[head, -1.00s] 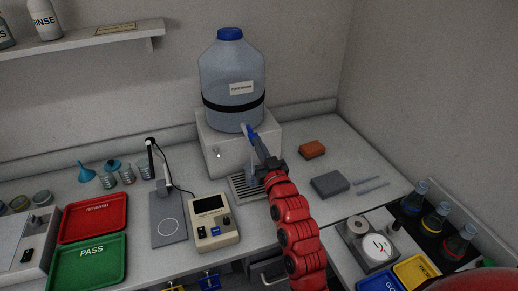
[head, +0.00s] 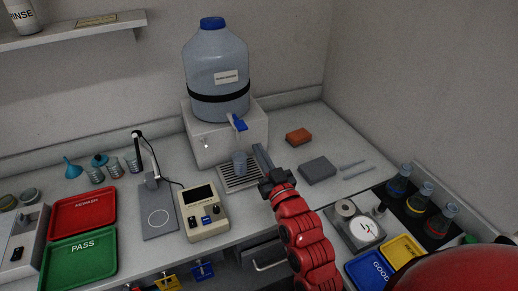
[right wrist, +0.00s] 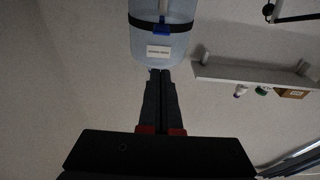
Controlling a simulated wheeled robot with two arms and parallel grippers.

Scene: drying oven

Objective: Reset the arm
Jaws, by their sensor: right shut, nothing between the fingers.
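My right gripper (head: 259,152) is shut and empty. In the right wrist view my closed fingers (right wrist: 160,75) point toward the big bottle (right wrist: 145,48), which appears upside down, with the blue tap (right wrist: 162,29) beyond. My left gripper is not in view.
A meter box (head: 203,214) and a stand on a grey plate (head: 160,222) are left of my arm. Red (head: 83,212) and green (head: 80,257) trays lie further left. An orange block (head: 299,136) and grey block (head: 317,170) lie right. Bottles (head: 398,187) stand at far right.

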